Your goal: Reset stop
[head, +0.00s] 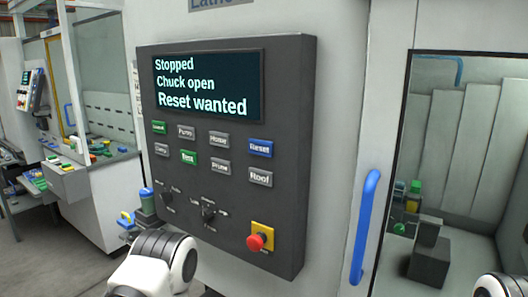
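A dark control panel (222,226) is mounted on the light lathe front. Its screen (208,84) reads "Stopped", "Chuck open", "Reset wanted". A red mushroom stop knob (256,242) sits on a yellow plate (264,231) at the panel's lower right. I cannot tell whether the knob is pressed in. A blue button marked Reset (260,147) is at the right of the upper button row. Parts of my arms show at the bottom edge, at lower left and lower right. Neither gripper shows.
More buttons, including a green one (189,157) and a grey one marked Roof (260,178), surround Reset. Rotary knobs (208,213) sit below. A blue door handle (364,226) stands out right of the panel. Another machine (88,150) stands at left.

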